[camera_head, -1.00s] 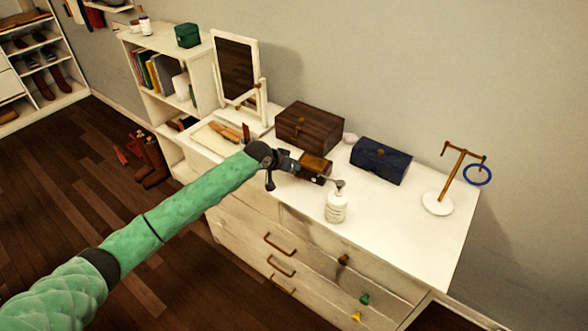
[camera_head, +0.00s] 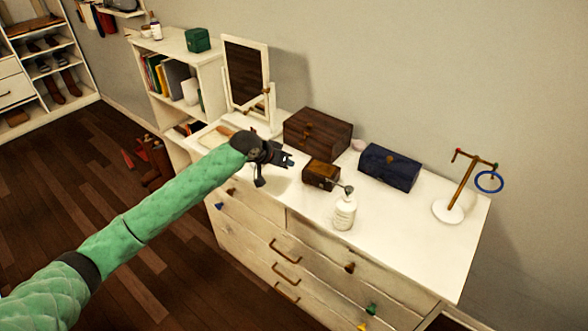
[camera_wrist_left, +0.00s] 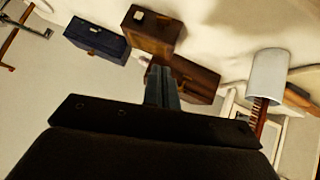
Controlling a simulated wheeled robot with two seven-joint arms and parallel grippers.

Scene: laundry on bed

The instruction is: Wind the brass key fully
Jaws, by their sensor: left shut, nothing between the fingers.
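A small brown wooden box (camera_head: 321,175) stands near the front of the white dresser top, behind a white pump bottle (camera_head: 344,211). It also shows in the left wrist view (camera_wrist_left: 152,36), with a pale patch on one face. My right gripper is not in view.
A larger dark brown chest (camera_head: 317,133) and a dark blue box (camera_head: 389,167) stand behind. A tilting mirror (camera_head: 247,76) is at the back left. A stand with a blue ring (camera_head: 489,181) is at the right. The dresser's front right is clear.

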